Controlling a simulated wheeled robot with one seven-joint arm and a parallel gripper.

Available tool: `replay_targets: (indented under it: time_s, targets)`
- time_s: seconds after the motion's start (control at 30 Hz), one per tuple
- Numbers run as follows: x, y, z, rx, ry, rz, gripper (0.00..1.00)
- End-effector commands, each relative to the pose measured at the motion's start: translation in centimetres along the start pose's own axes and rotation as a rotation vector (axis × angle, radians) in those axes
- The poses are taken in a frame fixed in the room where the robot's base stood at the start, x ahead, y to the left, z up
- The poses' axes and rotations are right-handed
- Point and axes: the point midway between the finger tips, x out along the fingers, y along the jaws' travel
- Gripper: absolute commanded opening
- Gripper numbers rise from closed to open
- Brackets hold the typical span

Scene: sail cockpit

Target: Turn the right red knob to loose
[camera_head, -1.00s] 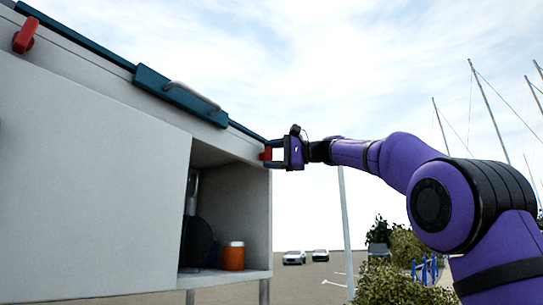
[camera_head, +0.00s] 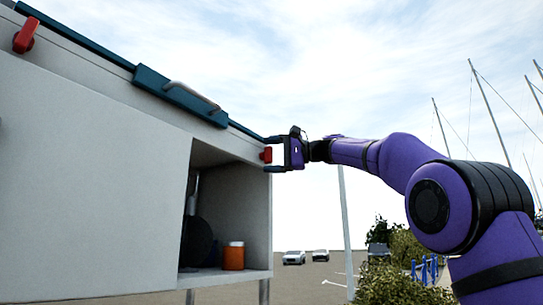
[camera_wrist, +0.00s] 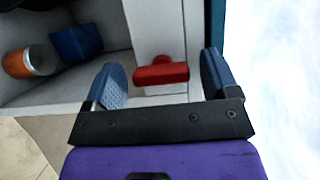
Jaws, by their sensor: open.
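The right red knob (camera_head: 266,154) is on the right end of the grey cabinet front, just under the blue top edge. In the wrist view the red knob (camera_wrist: 160,74) lies crosswise, its long bar pointing toward the two fingers. My gripper (camera_head: 273,154) is open in front of it, one finger above and one below in the head view. In the wrist view clear gaps show between the knob and both blue fingers, so it is not gripped. The left red knob (camera_head: 25,36) sits at the upper left, tilted.
A blue lid latch with a grey handle (camera_head: 190,94) runs along the top edge. An open compartment below holds an orange container (camera_head: 233,256) and, in the wrist view, a blue box (camera_wrist: 76,43). Open air lies right of the cabinet.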

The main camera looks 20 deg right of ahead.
Motion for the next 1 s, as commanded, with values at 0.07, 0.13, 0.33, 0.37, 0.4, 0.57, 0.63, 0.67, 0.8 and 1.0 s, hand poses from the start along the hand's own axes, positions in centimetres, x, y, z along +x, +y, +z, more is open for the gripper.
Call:
replay_targets:
  time_s: [0.07, 0.13, 0.33, 0.37, 0.4, 0.57, 0.63, 0.67, 0.8, 1.0]
  targets:
    - [0.0, 0.0, 0.0, 0.000, 0.000, -0.001, 0.81]
    - [-0.3, -0.1, 0.0, 0.000, 0.001, -0.001, 0.81]
    - [-2.7, 0.0, -0.1, 0.001, 0.005, 0.000, 0.81]
    - [-3.3, -0.1, -0.1, 0.000, 0.005, -0.001, 0.81]
    - [-4.1, -0.1, -0.1, 0.001, 0.005, -0.001, 0.81]
    - [-7.1, 0.0, -0.1, 0.000, 0.005, -0.001, 0.81]
    - [-8.2, 0.0, 0.0, 0.000, 0.004, 0.000, 0.81]
    - [-8.7, 0.0, 0.0, 0.000, 0.003, 0.000, 0.81]
    - [-10.1, 0.0, 0.0, 0.000, 0.002, -0.001, 0.81]
    - [-10.8, 0.0, 0.0, 0.000, 0.000, 0.000, 0.81]
